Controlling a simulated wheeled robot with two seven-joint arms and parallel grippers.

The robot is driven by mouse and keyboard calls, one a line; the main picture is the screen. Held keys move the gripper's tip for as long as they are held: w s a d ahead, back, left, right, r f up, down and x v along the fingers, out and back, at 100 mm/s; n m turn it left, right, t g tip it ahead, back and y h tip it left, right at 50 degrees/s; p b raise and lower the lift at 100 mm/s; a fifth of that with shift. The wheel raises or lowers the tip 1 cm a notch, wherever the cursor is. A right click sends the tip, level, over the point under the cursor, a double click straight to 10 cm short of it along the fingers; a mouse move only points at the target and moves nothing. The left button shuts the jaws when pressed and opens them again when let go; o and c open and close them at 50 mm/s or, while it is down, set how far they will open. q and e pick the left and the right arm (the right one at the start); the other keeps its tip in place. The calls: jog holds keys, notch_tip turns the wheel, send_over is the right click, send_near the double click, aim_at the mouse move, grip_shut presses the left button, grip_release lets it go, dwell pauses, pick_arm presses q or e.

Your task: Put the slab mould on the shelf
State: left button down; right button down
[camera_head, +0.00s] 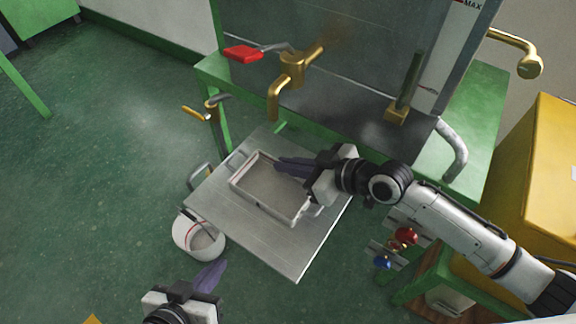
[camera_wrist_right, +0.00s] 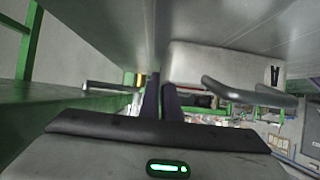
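The slab mould (camera_head: 270,189) is a pale rectangular frame with a recessed middle and small handles at its ends. It lies flat on the square grey metal shelf (camera_head: 278,256) in front of the machine. My right gripper (camera_head: 279,166) has its dark purple fingers over the mould's right edge in the head view. In the right wrist view the fingers (camera_wrist_right: 160,92) lie close together with nothing clear between them. A pale block with a grey handle, seemingly the mould (camera_wrist_right: 225,62), shows beside them; contact cannot be told. My left gripper (camera_head: 217,271) is away from the mould, at bottom left, its fingers overlapping.
A white bucket (camera_head: 199,235) hangs or stands beside the shelf's left corner. A brass tap (camera_head: 288,75) with a red lever (camera_head: 243,54) juts out above the shelf. A yellow cabinet (camera_head: 540,180) stands at right. Open green floor (camera_head: 110,150) lies to the left.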

pick_arm(q)
jog(key=shift+s, duration=0.2)
pick_arm(e)
jog(key=shift+r, duration=0.15)
jog(key=c, duration=2)
grip_release()
pick_arm(q)
jog(key=shift+w, duration=0.1)
jog(key=shift+w, duration=0.1)
pick_arm(e)
jog(key=shift+d, duration=0.1)
pick_arm(q)
jog(key=shift+a+r+p, duration=0.15)
jog(key=shift+r+p, duration=0.3)
jog(key=shift+p, duration=0.75)
pick_arm(e)
jog(key=v, duration=1.2)
